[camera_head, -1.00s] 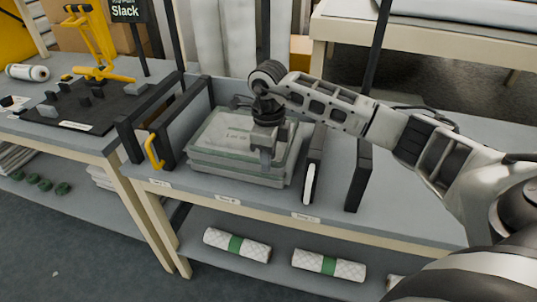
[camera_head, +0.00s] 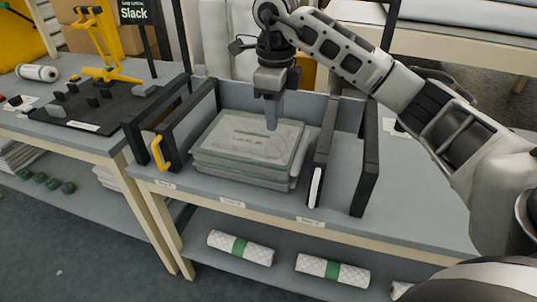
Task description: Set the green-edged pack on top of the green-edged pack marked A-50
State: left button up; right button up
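A stack of flat, pale, green-edged packs lies between dark upright dividers on the bench. The top pack (camera_head: 245,138) lies flat, with faint print that I cannot read. At least one more green-edged pack (camera_head: 235,172) lies under it, roughly lined up; no A-50 mark is legible. My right gripper (camera_head: 272,118) points down just above the back right part of the top pack, with nothing seen in it. Its fingers overlap from this angle, so their opening is hidden. My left gripper is out of view.
Dark dividers (camera_head: 369,165) stand right of the stack, and a divider with a yellow handle (camera_head: 160,152) stands left. White rolls with green bands (camera_head: 240,248) lie on the lower shelf. The bench right of the dividers (camera_head: 415,180) is mostly clear.

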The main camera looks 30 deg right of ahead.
jog(key=s+a+f+g+y, duration=0.1)
jog(key=s+a+f+y, duration=0.1)
jog(key=a+y, duration=0.35)
jog(key=s+a+f+n+y, duration=0.1)
jog(key=s+a+f+y, duration=0.1)
jog(key=a, duration=0.7)
jog(key=s+a+f+g+y, duration=0.1)
jog(key=s+a+f+y, duration=0.15)
jog(key=a, duration=0.45)
jog(key=s+a+r+m+t+y, duration=0.2)
jog(key=a+r+m+t+y, duration=0.15)
jog(key=a+m+y, duration=0.45)
jog(key=d+f+m+t+h, duration=0.55)
jog(key=m+t, duration=0.25)
jog(key=m, duration=0.6)
jog(key=d+f+m+t+h, duration=0.5)
jog(key=d+m+t+h, duration=0.15)
jog(key=m, duration=0.75)
jog(key=s+d+f+m+g+h, duration=0.2)
jog(key=s+f+m+g, duration=0.3)
jog(key=s+f, duration=0.5)
notch_tip(320, 180, down, 2)
jog(key=shift+f+m+h, duration=0.2)
jog(key=shift+m+h, duration=0.2)
jog(key=shift+m, duration=0.4)
